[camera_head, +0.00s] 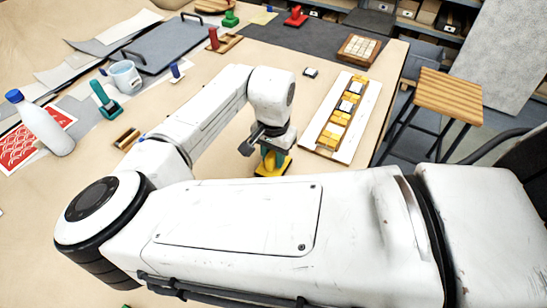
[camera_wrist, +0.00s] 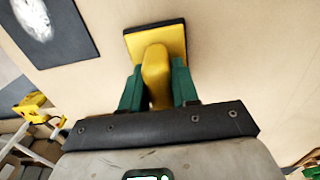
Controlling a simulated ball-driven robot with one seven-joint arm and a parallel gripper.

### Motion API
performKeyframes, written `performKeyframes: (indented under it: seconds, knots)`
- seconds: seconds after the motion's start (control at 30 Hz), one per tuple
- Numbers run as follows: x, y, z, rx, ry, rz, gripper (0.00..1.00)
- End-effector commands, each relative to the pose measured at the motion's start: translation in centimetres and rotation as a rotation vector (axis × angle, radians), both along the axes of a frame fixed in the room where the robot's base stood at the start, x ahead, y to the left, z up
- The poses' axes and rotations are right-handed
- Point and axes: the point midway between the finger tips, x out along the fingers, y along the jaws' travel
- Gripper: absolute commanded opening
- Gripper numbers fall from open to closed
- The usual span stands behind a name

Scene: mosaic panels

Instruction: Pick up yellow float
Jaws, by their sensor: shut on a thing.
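The yellow float (camera_wrist: 172,40) has a flat yellow plate with a dark edge and a rounded yellow handle. In the wrist view my gripper (camera_wrist: 158,88) has its green fingers on both sides of the handle, shut on it. In the head view the yellow float (camera_head: 266,170) shows low under my gripper (camera_head: 272,155), near the tabletop. I cannot tell whether its plate touches the table. My arm hides part of the table around it.
A white board (camera_head: 365,113) with yellow and white tiles lies to the right. A wooden stool (camera_head: 447,95) stands beyond the table's right edge. Bare tabletop lies left of my gripper.

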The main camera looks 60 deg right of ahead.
Motion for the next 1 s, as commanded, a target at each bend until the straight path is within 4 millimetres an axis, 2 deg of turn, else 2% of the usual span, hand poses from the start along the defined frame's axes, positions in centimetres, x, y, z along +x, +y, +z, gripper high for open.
performKeyframes:
  seconds: [0.17,0.47,0.7,0.83,1.0]
  knots:
    - [0.1,0.0,2.2,-0.004,-0.003,-0.001,0.0]
    - [-5.6,0.6,8.7,-0.004,-0.002,-0.007,0.0]
    - [-10.9,1.1,11.0,-0.002,-0.001,-0.007,0.0]
    - [-12.6,1.3,11.8,-0.001,-0.001,-0.005,0.0]
    - [-13.7,1.4,12.3,0.0,-0.002,-0.002,0.0]
